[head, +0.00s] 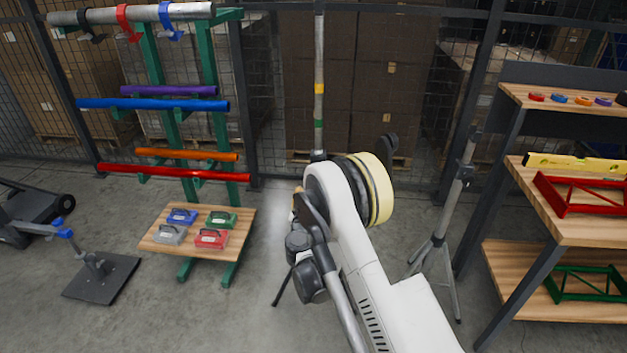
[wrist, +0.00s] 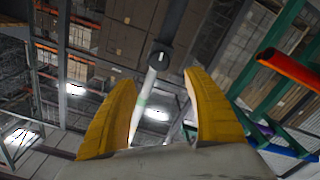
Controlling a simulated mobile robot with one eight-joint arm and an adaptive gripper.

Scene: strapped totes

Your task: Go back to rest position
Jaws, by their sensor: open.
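My gripper (wrist: 160,82) shows in the wrist view as two yellow fingers spread wide, with nothing held between them. Past the fingers, a pale pole with a dark round end (wrist: 160,56) shows in the gap, apart from them. In the head view my white arm rises from the lower right to the middle, with a pale yellow ring near its top. The fingers are mostly hidden behind my arm there.
A green rack (head: 222,132) holds coloured tubes at left; small cases sit on its wooden shelf (head: 155,241). A tripod (head: 441,222) and a wooden-shelved workbench (head: 567,225) stand at right. A black base plate (head: 101,280) lies at left. Mesh fencing closes the back.

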